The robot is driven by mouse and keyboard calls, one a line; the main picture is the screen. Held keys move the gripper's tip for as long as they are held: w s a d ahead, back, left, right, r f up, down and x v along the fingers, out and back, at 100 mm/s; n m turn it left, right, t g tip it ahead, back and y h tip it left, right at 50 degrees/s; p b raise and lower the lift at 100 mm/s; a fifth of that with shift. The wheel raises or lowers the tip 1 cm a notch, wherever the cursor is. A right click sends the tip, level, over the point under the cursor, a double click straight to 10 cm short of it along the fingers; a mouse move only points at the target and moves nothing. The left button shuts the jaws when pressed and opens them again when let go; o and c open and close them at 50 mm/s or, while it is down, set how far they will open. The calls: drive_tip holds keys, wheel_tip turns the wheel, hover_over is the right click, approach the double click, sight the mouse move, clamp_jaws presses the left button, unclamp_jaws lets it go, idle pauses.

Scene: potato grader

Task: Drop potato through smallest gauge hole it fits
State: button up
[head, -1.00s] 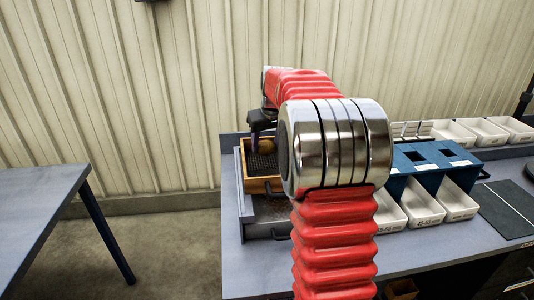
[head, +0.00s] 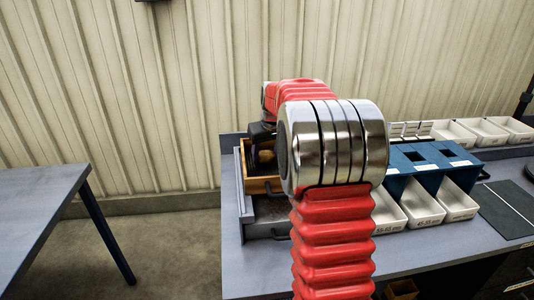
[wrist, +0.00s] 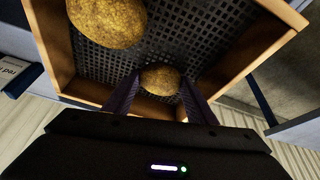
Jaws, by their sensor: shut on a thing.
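My gripper (wrist: 160,97) is shut on a small brown potato (wrist: 160,78), which sits between its two fingers over the mesh floor of the wooden tray (wrist: 50,45). A larger potato (wrist: 107,20) lies in the same tray, farther from the gripper. In the head view my gripper (head: 256,160) reaches down into the tray (head: 263,186), and both potatoes are hidden there. The blue gauge stand (head: 432,170) is on the bench to the right, with square holes in its top; my arm hides its left end.
White labelled bins (head: 423,208) stand under the gauge stand. More white trays (head: 485,130) are at the back right. A dark mat (head: 508,208) lies at the right. A separate table (head: 40,205) stands at the left, across a floor gap.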

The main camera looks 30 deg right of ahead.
drive_tip(key=o, duration=1.1)
drive_tip(key=shift+r, duration=0.1)
drive_tip(key=v, duration=1.2)
